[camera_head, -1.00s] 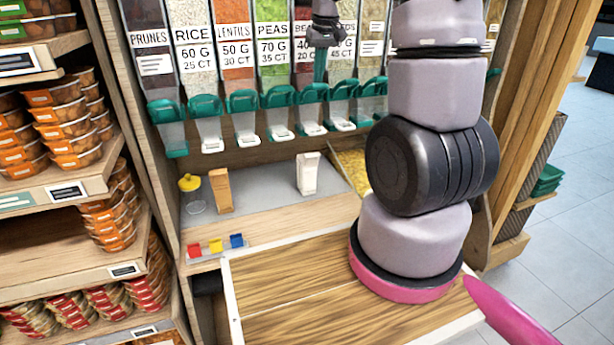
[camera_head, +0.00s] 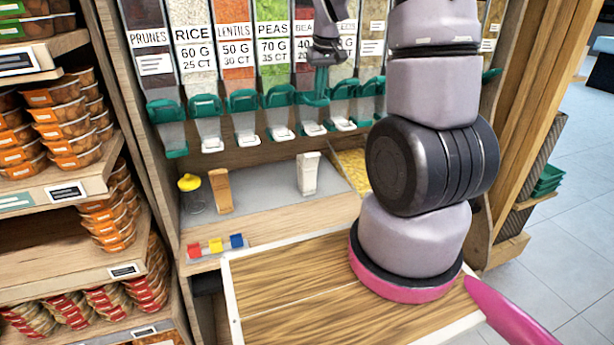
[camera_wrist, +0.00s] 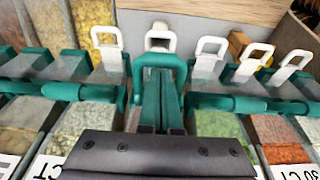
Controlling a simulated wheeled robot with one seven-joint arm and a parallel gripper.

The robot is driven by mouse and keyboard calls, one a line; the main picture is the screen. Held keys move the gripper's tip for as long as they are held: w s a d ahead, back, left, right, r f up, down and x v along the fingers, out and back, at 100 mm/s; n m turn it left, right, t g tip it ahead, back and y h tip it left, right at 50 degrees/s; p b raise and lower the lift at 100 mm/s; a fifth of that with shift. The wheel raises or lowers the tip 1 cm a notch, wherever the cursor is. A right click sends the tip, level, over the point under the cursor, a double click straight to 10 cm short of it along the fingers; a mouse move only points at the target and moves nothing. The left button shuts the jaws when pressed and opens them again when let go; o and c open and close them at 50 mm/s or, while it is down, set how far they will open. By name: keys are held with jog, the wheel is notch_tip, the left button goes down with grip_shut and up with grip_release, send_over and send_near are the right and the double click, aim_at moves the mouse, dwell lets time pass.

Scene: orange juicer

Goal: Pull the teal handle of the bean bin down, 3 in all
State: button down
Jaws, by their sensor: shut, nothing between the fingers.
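The bean bin (camera_head: 303,45) stands in the row of clear dispensers, its label partly covered by my gripper. Its teal handle (camera_head: 311,99) is at the bottom of the bin, above a white spout. In the wrist view the handle (camera_wrist: 160,60) is a teal loop straight ahead. My gripper (camera_head: 320,88) points down in front of the bin. Its teal fingers are shut and empty, and their tips (camera_wrist: 163,76) overlap the handle in the wrist view. I cannot tell whether they touch it.
The pea bin handle (camera_head: 278,96) is close on the left, and other teal handles are close on the right. A white container (camera_head: 308,174), a wooden block (camera_head: 220,190) and a yellow-topped jar (camera_head: 190,190) stand on the counter below. Red, yellow and blue blocks sit at the front.

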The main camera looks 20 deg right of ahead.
jog(key=shift+s, duration=0.15)
dwell(0.3)
notch_tip(320, 180, up, 7)
jog(key=w, duration=0.1)
jog(key=shift+f, duration=0.2)
dwell(0.3)
jog(key=shift+w, duration=0.1)
jog(key=shift+f, duration=0.15)
